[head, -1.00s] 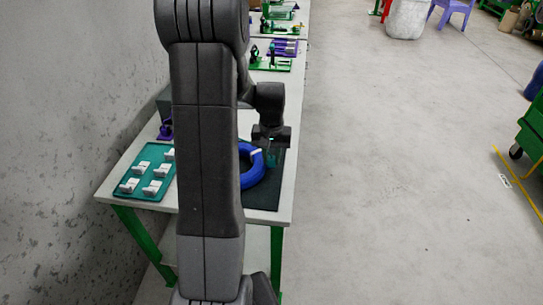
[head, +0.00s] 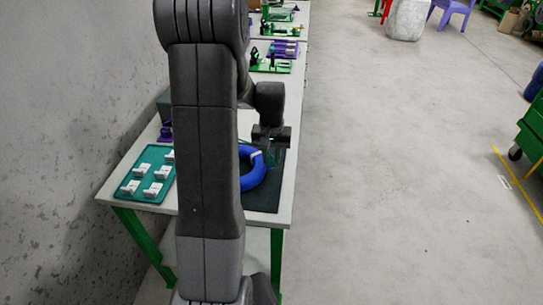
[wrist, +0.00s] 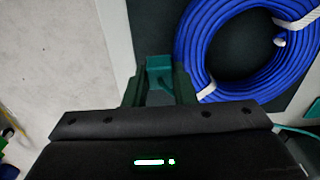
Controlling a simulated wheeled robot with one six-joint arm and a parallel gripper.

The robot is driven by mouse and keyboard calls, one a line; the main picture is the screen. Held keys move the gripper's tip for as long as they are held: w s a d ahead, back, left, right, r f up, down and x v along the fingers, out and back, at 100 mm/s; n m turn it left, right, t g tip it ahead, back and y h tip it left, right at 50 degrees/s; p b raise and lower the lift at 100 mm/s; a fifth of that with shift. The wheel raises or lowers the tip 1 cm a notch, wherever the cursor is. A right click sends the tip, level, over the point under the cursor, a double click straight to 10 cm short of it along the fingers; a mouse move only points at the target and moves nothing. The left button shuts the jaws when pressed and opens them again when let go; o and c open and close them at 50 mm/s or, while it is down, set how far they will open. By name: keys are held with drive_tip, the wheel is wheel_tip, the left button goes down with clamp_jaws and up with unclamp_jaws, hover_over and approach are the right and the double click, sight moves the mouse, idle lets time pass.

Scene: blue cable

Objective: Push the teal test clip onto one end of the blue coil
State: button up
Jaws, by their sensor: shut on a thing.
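The blue coil (wrist: 192,52) lies on a dark mat at the upper right of the wrist view, with white ties around it. In the head view the blue coil (head: 253,178) is partly hidden behind my arm. My gripper (wrist: 159,80) is shut on the teal test clip (wrist: 158,66), which shows between the fingers, beside the coil's left edge in the picture. In the head view my gripper (head: 270,146) is over the far part of the coil, and the clip is hard to make out there. Whether the clip touches the coil I cannot tell.
The dark mat (head: 266,195) lies on a white table (head: 287,180) with green legs. A teal tray (head: 130,189) with several white parts stands at the left. Green and purple fixtures (head: 283,50) stand farther back. Open floor is to the right.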

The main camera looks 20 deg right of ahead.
drive_tip(key=shift+f+b, duration=0.3)
drive_tip(key=shift+f, duration=0.25)
idle(2.5)
drive_tip(key=shift+s+a+f, duration=0.1)
drive_tip(key=shift+s+f, duration=0.05)
drive_tip(key=shift+f, duration=0.1)
idle(1.0)
drive_tip(key=o, duration=0.6)
drive_tip(key=shift+s, duration=0.1)
drive_tip(key=o, duration=0.5)
drive_tip(key=shift+f, duration=0.1)
